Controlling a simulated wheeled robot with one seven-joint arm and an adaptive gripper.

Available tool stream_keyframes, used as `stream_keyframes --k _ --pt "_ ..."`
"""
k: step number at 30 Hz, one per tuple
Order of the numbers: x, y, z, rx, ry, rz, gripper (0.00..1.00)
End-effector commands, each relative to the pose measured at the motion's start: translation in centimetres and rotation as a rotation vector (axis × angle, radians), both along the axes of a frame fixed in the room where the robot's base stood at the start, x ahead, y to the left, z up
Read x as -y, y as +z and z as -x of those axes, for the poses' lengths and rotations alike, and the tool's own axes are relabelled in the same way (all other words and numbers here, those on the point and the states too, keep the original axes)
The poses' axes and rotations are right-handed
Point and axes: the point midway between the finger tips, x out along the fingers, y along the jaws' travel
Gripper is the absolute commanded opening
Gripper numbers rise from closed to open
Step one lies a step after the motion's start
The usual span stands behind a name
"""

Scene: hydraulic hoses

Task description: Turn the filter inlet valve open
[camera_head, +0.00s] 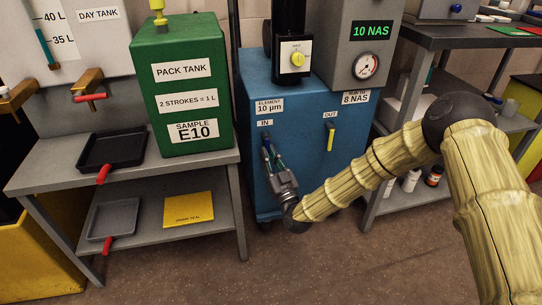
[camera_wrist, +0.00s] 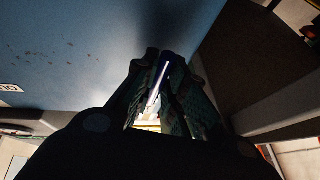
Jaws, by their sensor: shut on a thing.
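The blue filter cabinet (camera_head: 292,165) stands in the middle of the head view. Its front has an "IN" label (camera_head: 266,123) at left and an "OUT" label (camera_head: 330,115) at right. My gripper (camera_head: 271,154) reaches up to the front just below "IN". Its fingers cover most of the inlet valve there. In the wrist view my gripper (camera_wrist: 160,85) is closed around the narrow inlet valve handle (camera_wrist: 156,86), a thin bluish-white bar between the dark finger pads. How far the handle is turned is hard to tell. The outlet valve's yellow handle (camera_head: 330,137) hangs down, untouched.
A grey bench (camera_head: 215,163) with a green pack tank (camera_head: 183,85) and black tray (camera_head: 111,151) stands at left. A dark shelf (camera_head: 475,38) with bottles below stands at right, behind my arm. Open floor (camera_head: 310,265) lies in front of the cabinet.

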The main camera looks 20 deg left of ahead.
Motion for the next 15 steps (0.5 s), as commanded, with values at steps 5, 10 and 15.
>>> stream_keyframes --k 5,10,15 --pt "0.04 0.05 -0.06 0.000 -0.001 -0.001 0.00" --pt "0.04 0.04 -0.04 0.000 -0.001 -0.001 0.35" --pt "0.06 0.05 -0.03 0.001 0.000 0.000 0.35"
